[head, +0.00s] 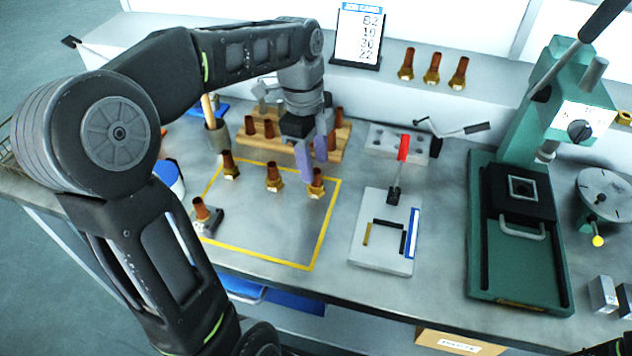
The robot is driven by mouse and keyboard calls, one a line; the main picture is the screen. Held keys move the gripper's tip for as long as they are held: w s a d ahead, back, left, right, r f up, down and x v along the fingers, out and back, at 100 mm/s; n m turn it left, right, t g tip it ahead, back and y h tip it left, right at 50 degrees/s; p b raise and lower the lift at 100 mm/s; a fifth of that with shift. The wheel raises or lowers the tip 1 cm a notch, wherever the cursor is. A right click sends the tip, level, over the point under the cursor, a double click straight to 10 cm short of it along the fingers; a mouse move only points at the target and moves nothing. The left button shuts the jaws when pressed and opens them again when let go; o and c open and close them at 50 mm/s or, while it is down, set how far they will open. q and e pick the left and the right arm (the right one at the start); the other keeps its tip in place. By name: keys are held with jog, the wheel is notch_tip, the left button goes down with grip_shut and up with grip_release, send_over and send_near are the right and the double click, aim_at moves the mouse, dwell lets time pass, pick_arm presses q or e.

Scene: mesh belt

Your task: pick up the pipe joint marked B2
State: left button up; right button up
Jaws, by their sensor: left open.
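Several copper-and-brass pipe joints stand on the bench inside a yellow outlined square. One is at the back left (230,168), one in the middle (273,178), one at the right (316,184). Another (201,210) is at the left edge on a dark block. I cannot read any marks on them, so I cannot tell which is B2. My left gripper (314,157) is open, pointing down, with its pale purple fingers just behind and above the right joint. I see nothing between the fingers.
A wooden rack (338,147) with more joints stands behind the square, partly hidden by my left gripper. Three joints (432,69) stand on the back shelf near a job card (359,36). A white fixture plate (370,258) and a green press (515,285) are to the right.

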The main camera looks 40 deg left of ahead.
aim_at(316, 170)
pick_arm(q)
jog(key=f, duration=0.3)
jog(key=shift+w+d+f, duration=0.1)
jog(key=shift+d, duration=0.1)
jog(key=shift+c, duration=0.6)
grip_shut()
dwell(0.3)
